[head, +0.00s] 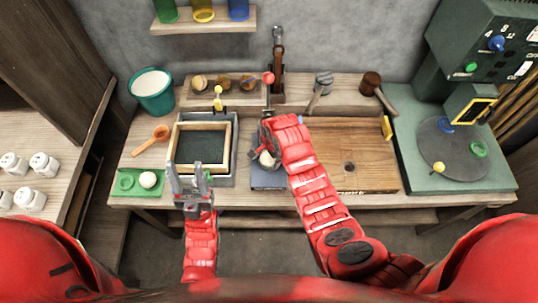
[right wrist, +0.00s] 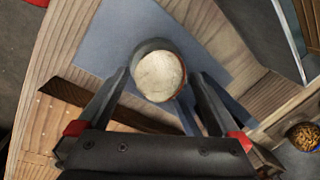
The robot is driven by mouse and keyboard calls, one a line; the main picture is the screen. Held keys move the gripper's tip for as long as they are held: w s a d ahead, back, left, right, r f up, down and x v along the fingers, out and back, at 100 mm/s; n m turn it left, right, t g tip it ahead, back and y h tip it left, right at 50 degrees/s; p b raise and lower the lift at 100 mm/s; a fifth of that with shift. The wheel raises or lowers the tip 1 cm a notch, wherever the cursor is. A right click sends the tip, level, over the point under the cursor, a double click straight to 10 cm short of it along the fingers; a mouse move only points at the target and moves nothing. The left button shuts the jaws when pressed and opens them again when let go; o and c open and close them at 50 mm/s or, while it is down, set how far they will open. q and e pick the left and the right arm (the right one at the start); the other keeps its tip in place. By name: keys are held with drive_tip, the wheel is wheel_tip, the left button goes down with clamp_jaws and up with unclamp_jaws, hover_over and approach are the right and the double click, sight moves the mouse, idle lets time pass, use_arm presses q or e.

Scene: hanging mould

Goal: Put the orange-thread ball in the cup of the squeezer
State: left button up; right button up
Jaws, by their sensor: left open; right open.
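Several balls sit in a wooden holder at the back; the rightmost (head: 249,83) looks orange-brown. My left gripper (head: 190,182) is open and empty in front of the framed tray.
A white ball (head: 148,179) and green ring lie on a green mat (head: 156,190) at left. The framed dark tray (head: 202,171), teal bucket (head: 152,91) and orange scoop (head: 152,139) are nearby. A wooden board (head: 365,165) lies right of the squeezer, partly behind my right arm.

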drive_tip(key=shift+r, duration=0.15)
drive_tip(key=shift+r, duration=0.3)
drive_tip(key=r, duration=0.2)
drive_tip(key=r+b, duration=0.1)
drive_tip(key=r, duration=0.2)
drive_tip(key=s+r+b, duration=0.1)
drive_tip(key=r, duration=0.1)
drive_tip(key=shift+d+r, duration=0.2)
drive_tip(key=shift+d, duration=0.15)
wheel_tip(320, 180, up, 9)
drive_tip(key=s+p, duration=0.1)
drive_tip(key=p, duration=0.7)
drive_tip(key=shift+s+d, duration=0.25)
drive_tip(key=shift+d, duration=0.2)
drive_tip(key=shift+f, duration=0.1)
